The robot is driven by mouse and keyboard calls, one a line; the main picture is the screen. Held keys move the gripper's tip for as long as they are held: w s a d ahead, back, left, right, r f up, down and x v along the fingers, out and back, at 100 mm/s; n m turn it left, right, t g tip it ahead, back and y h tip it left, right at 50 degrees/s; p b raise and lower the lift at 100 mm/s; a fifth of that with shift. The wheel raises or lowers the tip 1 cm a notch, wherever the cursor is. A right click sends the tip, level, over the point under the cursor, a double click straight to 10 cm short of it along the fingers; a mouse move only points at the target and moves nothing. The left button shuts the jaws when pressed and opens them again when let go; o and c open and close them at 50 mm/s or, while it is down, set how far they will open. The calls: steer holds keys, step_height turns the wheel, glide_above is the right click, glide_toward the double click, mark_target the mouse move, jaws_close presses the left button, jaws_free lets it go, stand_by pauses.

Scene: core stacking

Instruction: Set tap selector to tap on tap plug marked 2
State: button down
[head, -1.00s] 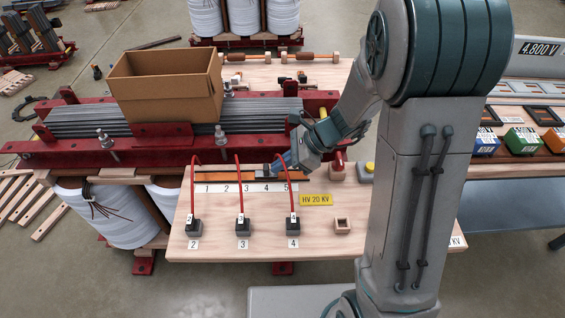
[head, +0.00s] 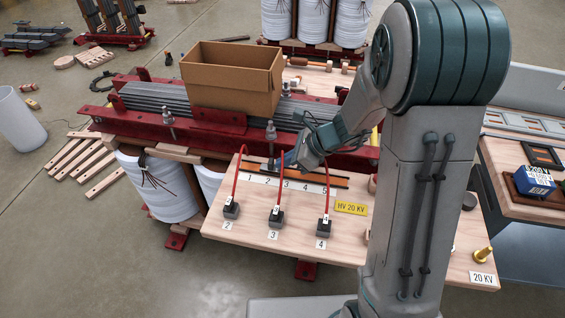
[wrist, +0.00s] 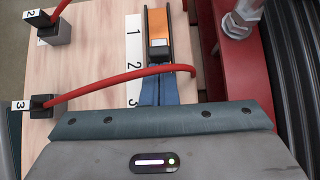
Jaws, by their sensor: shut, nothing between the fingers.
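The tap selector is an orange bar (head: 325,179) in a dark rail behind a white strip (head: 290,185) numbered 1 to 5. Its slider (wrist: 158,44), a small block with a pale top, sits near number 2, slightly toward 1 in the wrist view. My gripper (head: 283,162) is shut and empty, low over the rail near 3. Its blue fingers also show in the wrist view (wrist: 158,88), on the slider's 3 side; contact cannot be told. Plugs marked 2 (head: 231,210), 3 (head: 277,218) and 4 (head: 323,227) stand on the board, each with a red lead.
One red lead (wrist: 120,83) arches across the rail beside my fingers. A red beam (head: 180,138) and a metal bolt (head: 271,132) stand close behind the rail. A cardboard box (head: 230,80) rests on top. The board's front is mostly clear.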

steer(key=d, duration=0.3)
steer(key=s+d+r, duration=0.1)
steer(key=shift+d+p, duration=0.4)
steer(key=p+v, duration=0.2)
steer(key=v, duration=0.6)
steer(key=shift+d+r, duration=0.25)
steer(key=shift+d, duration=0.05)
steer(key=shift+s, duration=0.1)
steer(key=s+d+r+n+h+p, duration=0.1)
steer(key=s+r+n+h+p, duration=0.3)
steer(key=s+r+n+p, duration=0.3)
steer(key=s+d+r+n+h+p, duration=0.1)
steer(key=s+r+n+h+p, duration=0.3)
steer(key=r+n, duration=0.9)
steer(key=s+r+p, duration=0.2)
steer(key=s+p, duration=0.1)
steer(key=s, duration=0.1)
steer(key=shift+s+d+n+t+h+p, duration=0.2)
steer(key=shift+s+n+t+h+p, duration=0.1)
steer(key=shift+s+h+p, duration=0.1)
